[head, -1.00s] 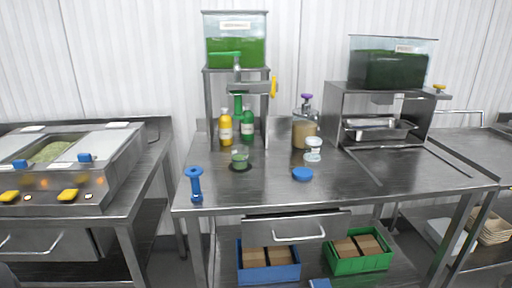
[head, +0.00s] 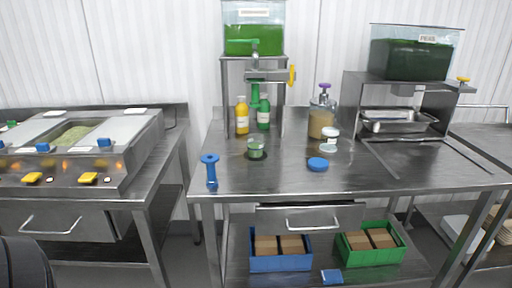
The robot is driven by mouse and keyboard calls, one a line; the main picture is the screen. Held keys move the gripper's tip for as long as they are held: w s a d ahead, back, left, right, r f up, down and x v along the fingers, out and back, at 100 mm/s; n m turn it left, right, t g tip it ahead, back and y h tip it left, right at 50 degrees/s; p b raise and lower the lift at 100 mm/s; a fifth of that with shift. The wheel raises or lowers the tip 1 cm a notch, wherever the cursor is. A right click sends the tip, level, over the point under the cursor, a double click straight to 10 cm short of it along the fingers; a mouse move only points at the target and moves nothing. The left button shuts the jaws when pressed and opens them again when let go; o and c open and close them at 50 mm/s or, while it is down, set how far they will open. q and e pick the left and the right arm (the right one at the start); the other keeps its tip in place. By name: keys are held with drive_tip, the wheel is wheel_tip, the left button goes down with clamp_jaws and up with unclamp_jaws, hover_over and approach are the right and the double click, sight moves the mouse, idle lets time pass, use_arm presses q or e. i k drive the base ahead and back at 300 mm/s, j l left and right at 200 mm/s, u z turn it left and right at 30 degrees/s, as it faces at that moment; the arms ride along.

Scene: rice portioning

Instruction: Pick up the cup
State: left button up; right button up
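A small clear cup (head: 256,149) with green showing in it stands on the steel table in front of the left dispenser. A small white-lidded clear jar (head: 331,136) stands farther right, beside a larger jar of tan contents. Neither gripper shows in the head view, so their state is hidden. A dark rounded part, likely of my own arm, shows at the lower left corner.
A yellow bottle (head: 242,116) and a green bottle (head: 263,114) stand behind the cup. A blue-handled tool (head: 211,171) is at the table's front left; a blue lid (head: 317,164) lies to the right. The front middle is clear.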

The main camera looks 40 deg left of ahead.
sight(255, 142)
drive_tip(key=i+j+u, duration=0.1)
drive_tip(key=i, duration=0.5)
drive_tip(key=u, duration=1.4)
